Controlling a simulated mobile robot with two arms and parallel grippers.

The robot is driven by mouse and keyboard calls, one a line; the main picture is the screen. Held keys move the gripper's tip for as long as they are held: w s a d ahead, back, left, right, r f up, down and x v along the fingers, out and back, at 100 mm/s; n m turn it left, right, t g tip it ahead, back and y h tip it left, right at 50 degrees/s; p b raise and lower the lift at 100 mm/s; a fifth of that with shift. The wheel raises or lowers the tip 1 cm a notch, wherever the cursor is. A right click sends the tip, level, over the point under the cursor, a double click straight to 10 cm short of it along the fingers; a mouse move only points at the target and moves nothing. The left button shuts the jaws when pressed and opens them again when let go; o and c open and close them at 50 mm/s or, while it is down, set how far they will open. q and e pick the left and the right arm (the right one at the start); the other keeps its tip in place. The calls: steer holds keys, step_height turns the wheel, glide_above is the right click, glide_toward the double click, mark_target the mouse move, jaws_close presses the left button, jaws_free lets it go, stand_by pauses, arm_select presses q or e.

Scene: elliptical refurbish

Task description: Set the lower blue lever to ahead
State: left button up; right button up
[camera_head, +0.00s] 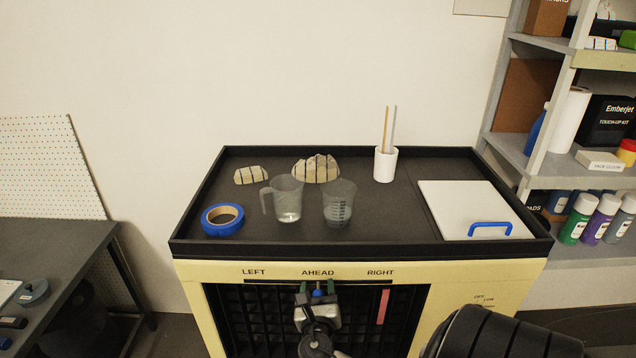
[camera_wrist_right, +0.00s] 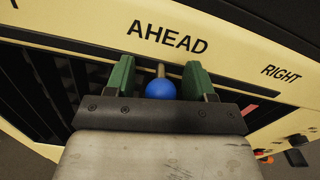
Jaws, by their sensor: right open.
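The blue lever (camera_wrist_right: 161,89) has a round knob on a short stem and sits under the AHEAD label. In the wrist view its knob is between the two green fingers of my right gripper (camera_wrist_right: 160,80), with a gap on each side. In the head view the lever knob (camera_head: 318,293) shows between the fingertips of my right gripper (camera_head: 317,287), below the word AHEAD (camera_head: 318,272). The right gripper is open around the knob. The slot behind the lever is partly hidden by the gripper. My left gripper is not in view.
The cart's black tray top (camera_head: 300,238) holds blue tape (camera_head: 222,219), two clear cups, stones, a white holder with sticks and a white board (camera_head: 475,205). A pink strip (camera_head: 383,306) hangs under RIGHT. Shelves stand at right, a dark table (camera_head: 62,262) at left.

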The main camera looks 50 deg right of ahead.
steer(key=b+v, duration=0.2)
steer(key=v, duration=0.8)
steer(key=shift+s+a, duration=0.25)
steer(key=shift+s, duration=0.05)
steer(key=s+a+f+m+g+y, duration=0.2)
steer(key=s+f+m+y, duration=0.1)
steer(key=f, duration=0.7)
steer(key=s+a+f+m+g+y, duration=0.2)
steer(key=s+a+f+m+y, duration=0.15)
steer(key=f, duration=0.75)
steer(key=s+a+f+m+g+y, duration=0.2)
steer(key=f+m+y, duration=0.15)
steer(key=f, duration=0.65)
steer(key=s+a+f+m+g+y, duration=0.2)
steer(key=s+f+m, duration=0.4)
steer(key=s+m, duration=0.2)
steer(key=s+a+f+m+g+y, duration=0.1)
steer(key=s+a+f+m+g, duration=0.1)
steer(key=s+f+m, duration=0.5)
steer(key=s+m, duration=0.1)
steer(key=s, duration=0.2)
steer(key=shift+s+g+y, duration=0.3)
steer(key=shift+y, duration=0.1)
